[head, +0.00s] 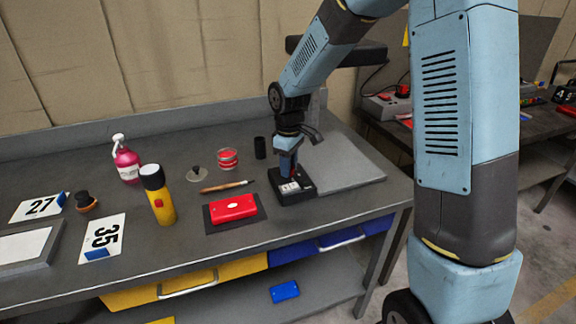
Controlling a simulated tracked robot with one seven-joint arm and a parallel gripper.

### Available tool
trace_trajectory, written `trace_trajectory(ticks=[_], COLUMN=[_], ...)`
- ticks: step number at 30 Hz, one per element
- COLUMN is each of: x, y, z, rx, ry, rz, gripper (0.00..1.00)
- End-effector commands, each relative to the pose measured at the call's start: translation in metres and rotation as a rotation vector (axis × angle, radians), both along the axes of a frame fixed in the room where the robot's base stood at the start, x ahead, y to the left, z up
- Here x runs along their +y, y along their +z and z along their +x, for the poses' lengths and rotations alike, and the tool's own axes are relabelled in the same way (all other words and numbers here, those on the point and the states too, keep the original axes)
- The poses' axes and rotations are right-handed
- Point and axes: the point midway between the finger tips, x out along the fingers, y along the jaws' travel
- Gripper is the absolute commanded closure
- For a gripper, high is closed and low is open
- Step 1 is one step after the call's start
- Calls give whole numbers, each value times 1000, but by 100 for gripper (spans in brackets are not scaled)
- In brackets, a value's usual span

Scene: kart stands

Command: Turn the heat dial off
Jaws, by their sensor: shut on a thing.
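A small black box (307,194) with a pale label on its top sits on the grey workbench, right of centre. My gripper (288,174) points down from above onto the top of this box, its fingers shut at the heat dial there. The dial itself is hidden by the fingers and too small to make out, so I cannot tell which way it is turned.
Left of the box are a red case (233,208) on a dark mat, a wooden-handled tool (226,187), a red-banded tin (228,158) and a yellow flashlight (158,196). A black cylinder (260,148) stands behind. A grey plate (345,166) lies to the right.

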Motion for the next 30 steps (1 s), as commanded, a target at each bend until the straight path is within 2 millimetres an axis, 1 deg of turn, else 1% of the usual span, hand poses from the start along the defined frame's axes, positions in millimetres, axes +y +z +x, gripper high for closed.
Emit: trace_trajectory(ticks=[6, 19, 20, 27, 30], x=[0, 0, 0, 0, 0], y=[0, 0, 0, 0, 0], z=[0, 0, 0, 0, 0], rx=[1, 1, 1, 1, 1], ry=[41, 48, 48, 48, 48], rz=[-1, -1, -1, -1, -1], gripper=[97, 97, 64, 41, 41])
